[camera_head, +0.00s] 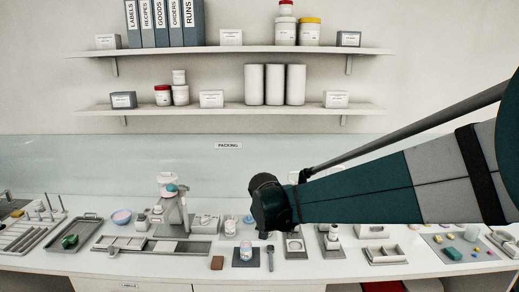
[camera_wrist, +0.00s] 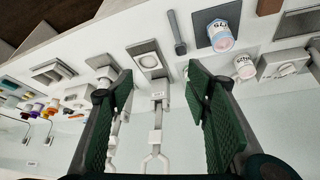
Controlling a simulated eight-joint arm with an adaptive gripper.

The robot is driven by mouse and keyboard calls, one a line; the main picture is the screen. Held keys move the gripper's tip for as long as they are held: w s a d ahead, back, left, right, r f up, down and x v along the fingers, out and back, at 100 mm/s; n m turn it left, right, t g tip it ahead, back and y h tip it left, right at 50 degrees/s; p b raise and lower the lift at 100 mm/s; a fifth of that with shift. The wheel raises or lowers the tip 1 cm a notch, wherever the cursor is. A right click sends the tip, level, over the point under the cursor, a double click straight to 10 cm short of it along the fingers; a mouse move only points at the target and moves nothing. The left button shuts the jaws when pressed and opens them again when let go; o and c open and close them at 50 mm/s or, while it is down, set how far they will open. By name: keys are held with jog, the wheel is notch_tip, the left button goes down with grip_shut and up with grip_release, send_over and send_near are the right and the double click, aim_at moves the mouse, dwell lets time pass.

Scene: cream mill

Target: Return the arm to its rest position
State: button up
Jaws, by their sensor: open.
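My arm (camera_head: 350,195) reaches in from the right in the head view, over the right half of the bench and above its back part. Its dark end covers some of the bench items behind it, and the fingers cannot be made out there. In the wrist view my gripper (camera_wrist: 156,78) has its two green padded fingers wide apart, with nothing held between them. Bench items show beyond the gap, apart from the fingers.
The white bench (camera_head: 180,273) holds a labelled jar on a dark mat (camera_head: 246,264), a dark spoon-like tool (camera_head: 270,258), a mixer-like machine (camera_head: 172,205), a tray (camera_head: 70,240) and a teal block (camera_head: 452,254). Two wall shelves (camera_head: 230,50) hold binders and jars. Air above the bench's left is clear.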

jog(key=s+d+r+n+y+b, duration=0.1)
jog(key=s+d+r, duration=0.3)
jog(key=s, duration=0.5)
jog(key=s+d+r+n, duration=0.1)
jog(key=s+d+r, duration=0.1)
jog(key=s+d, duration=0.6)
jog(key=s+d+f+n, duration=0.1)
jog(key=s+f, duration=0.1)
jog(key=s, duration=0.7)
jog(key=s+d+f+n+t+y+b, duration=0.1)
jog(key=s+d+f, duration=0.1)
jog(key=s, duration=0.7)
jog(key=shift+s+d+t, duration=0.15)
jog(key=shift+d+t, duration=0.15)
dwell(0.9)
